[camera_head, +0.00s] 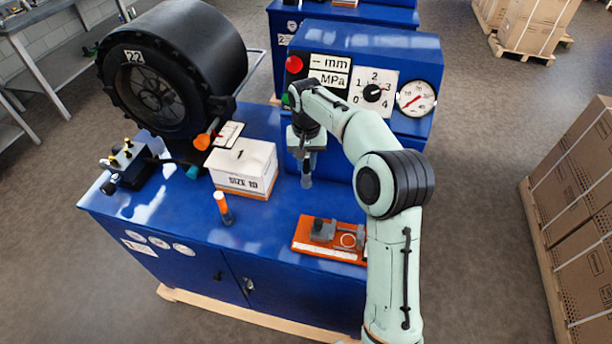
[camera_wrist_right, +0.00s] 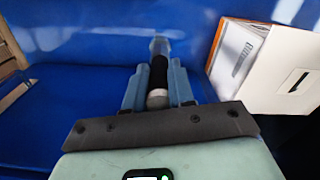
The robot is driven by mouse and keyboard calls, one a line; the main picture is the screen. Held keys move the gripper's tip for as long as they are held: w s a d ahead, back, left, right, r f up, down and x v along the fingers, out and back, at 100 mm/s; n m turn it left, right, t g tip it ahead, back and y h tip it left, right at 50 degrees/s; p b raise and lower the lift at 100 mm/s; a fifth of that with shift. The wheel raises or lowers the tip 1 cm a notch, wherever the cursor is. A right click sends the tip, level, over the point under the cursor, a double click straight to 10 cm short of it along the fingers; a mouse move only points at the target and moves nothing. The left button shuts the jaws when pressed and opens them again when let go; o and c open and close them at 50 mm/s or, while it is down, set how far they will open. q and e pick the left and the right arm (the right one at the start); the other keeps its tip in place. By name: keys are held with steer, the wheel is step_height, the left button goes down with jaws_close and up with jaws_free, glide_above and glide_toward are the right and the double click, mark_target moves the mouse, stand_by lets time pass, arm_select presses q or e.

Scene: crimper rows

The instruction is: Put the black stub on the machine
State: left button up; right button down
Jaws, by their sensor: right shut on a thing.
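My right gripper (camera_head: 306,178) hangs above the blue worktop, in front of the machine's control panel. In the right wrist view its two blue-grey fingers (camera_wrist_right: 158,88) are shut on the black stub (camera_wrist_right: 158,72), a short cylinder with a dark middle and pale, shiny ends. In the head view the stub is too small and too covered by the fingers to make out clearly. The machine (camera_head: 365,40) is a blue housing with a red lamp, dials and a gauge, behind the gripper. My left gripper is not in view.
A white box marked SIZE 10 (camera_head: 245,165) stands left of the gripper. A large black reel marked 22 (camera_head: 175,70) stands at the left. Worktop is bare between bottle and tray.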

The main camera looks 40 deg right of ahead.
mark_target(305, 175)
steer(key=f, duration=0.5)
steer(key=shift+w+f+b, duration=0.1)
steer(key=shift+w+b, duration=0.15)
steer(key=shift+b, duration=0.1)
steer(key=shift+s+f, duration=0.1)
steer(key=shift+f, duration=0.2)
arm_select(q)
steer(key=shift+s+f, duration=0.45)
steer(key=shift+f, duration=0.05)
arm_select(e)
steer(key=shift+f, duration=0.2)
steer(key=c, duration=1)
jaws_free()
steer(key=shift+o, duration=0.2)
